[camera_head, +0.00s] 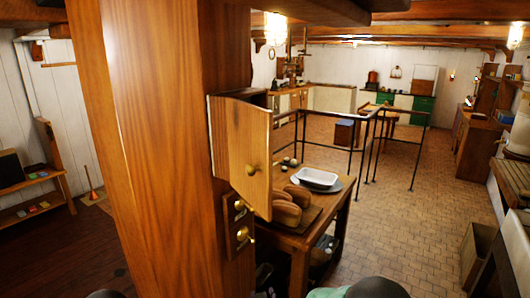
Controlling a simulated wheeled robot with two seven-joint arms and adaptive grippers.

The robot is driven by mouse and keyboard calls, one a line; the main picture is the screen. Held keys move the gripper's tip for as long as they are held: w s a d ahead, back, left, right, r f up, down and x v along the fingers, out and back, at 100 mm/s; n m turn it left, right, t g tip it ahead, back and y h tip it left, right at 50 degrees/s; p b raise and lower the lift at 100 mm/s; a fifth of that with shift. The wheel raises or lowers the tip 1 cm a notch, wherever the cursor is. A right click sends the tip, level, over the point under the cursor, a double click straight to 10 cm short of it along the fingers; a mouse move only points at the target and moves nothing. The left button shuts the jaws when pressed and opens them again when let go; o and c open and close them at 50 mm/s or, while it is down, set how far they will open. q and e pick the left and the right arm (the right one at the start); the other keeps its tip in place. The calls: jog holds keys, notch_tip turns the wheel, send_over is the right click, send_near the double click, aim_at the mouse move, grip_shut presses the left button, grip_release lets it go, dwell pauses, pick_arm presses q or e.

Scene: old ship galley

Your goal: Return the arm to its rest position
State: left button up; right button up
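Neither of my grippers shows in the head view. Dark rounded shapes at the bottom edge look like parts of my own arms, cut off by the frame. I cannot tell what either gripper holds. A small wooden wall cabinet (243,150) hangs on the thick wooden post (160,140), and its door with a brass knob stands open. Below the cabinet is a wooden panel with brass knobs (240,226).
The post stands close in front, left of centre. Right of it, a wooden table (328,214) carries loaves of bread (287,207) and a white dish (317,178). Dark metal railings (358,150) stand behind it. The tiled floor (420,225) to the right is open. Counters line the right wall.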

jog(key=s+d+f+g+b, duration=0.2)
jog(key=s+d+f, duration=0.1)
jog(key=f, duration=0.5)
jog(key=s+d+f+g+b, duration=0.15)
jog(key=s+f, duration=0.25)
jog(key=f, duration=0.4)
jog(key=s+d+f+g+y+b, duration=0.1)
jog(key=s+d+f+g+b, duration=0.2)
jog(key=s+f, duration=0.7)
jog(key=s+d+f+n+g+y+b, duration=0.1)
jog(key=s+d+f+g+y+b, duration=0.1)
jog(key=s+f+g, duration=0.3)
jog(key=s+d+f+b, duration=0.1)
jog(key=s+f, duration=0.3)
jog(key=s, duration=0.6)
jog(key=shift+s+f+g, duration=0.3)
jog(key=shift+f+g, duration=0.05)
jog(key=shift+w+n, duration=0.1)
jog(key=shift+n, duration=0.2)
